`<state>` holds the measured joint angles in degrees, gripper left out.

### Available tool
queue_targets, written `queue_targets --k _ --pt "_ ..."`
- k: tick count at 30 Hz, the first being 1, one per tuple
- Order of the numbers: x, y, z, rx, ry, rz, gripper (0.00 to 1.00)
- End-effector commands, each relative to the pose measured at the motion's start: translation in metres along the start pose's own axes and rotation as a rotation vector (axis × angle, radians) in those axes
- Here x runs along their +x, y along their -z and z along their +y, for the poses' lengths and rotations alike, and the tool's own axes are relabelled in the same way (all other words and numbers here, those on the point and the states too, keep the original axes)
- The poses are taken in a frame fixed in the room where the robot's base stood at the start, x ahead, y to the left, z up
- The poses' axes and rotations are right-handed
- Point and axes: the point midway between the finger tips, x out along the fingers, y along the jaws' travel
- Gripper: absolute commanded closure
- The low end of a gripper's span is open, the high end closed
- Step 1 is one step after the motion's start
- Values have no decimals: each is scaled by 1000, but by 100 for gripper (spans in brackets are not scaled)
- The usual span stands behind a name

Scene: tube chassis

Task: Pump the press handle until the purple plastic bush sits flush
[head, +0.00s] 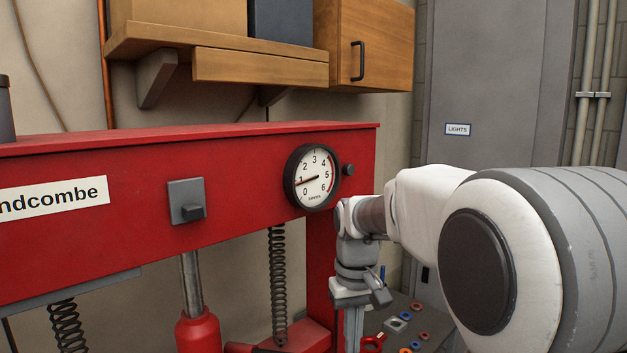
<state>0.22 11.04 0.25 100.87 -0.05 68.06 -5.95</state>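The red press frame (130,168) spans the left half of the head view. Its round gauge (314,177) has its needle close to the 1. A steel ram (191,285) with a red body (198,333) stands below the beam. No purple bush is visible. The press handle cannot be made out for certain; the lower part of the press is cut off by the bottom edge. My gripper (353,330) points down in front of the press's right post, its tips beyond the bottom edge. I cannot tell whether it is open or holds anything.
Coil springs (278,290) hang under the beam. A grey surface (420,325) at the lower right carries several small coloured rings and parts. A wooden shelf (260,67) and cabinet (375,40) are above the press. A grey panel labelled LIGHTS (490,85) stands behind my arm.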

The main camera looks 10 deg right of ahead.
Motion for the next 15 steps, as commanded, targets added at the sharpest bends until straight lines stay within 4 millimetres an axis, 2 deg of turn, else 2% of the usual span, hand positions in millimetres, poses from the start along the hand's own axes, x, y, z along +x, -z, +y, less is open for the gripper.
queue_targets --k 15 --pt "35 0 0 0 0 -1 100"
